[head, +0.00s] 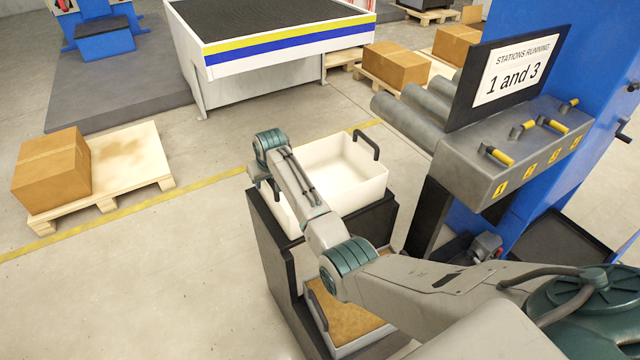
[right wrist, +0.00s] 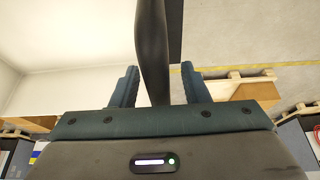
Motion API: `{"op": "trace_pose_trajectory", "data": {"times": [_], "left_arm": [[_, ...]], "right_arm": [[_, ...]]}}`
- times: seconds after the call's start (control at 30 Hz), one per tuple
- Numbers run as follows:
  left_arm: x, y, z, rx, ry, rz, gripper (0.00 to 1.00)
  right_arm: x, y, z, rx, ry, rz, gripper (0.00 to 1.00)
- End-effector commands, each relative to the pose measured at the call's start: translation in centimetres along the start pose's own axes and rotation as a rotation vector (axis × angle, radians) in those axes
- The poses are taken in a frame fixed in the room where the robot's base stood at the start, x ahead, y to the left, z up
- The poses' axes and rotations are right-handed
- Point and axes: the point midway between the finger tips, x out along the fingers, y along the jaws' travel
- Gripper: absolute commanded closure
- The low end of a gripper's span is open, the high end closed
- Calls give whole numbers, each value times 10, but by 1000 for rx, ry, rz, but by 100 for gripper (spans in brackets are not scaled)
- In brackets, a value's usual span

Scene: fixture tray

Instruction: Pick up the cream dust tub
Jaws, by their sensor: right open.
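The cream dust tub (head: 352,182) stands upright on the upper step of a dark stand. One black handle (head: 367,144) shows at its back right; the near-left handle is mostly hidden behind my right wrist in the head view. In the right wrist view that black handle (right wrist: 152,45) runs between the two fingers of my right gripper (right wrist: 160,82), which is open around it. The tub's pale inside (right wrist: 60,45) fills the upper left there. The tub looks empty. My left gripper is not in view.
A lower tub (head: 347,347) with brown contents sits on the stand (head: 275,245) below. A grey control box (head: 515,150) with yellow-tipped levers and a sign reading "STATIONS RUNNING 1 and 3" (head: 513,70) stand to the right. Floor to the left is clear up to a pallet (head: 135,160).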

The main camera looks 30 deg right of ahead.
Motion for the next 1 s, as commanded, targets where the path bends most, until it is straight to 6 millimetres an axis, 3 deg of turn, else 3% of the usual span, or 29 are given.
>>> {"op": "trace_pose_trajectory", "data": {"times": [0.67,0.9,1.0], "left_arm": [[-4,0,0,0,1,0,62],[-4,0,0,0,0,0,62],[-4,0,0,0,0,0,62]], "right_arm": [[4,0,2,0,0,0,58],[4,0,2,0,0,0,100],[4,0,2,0,0,0,100]]}}
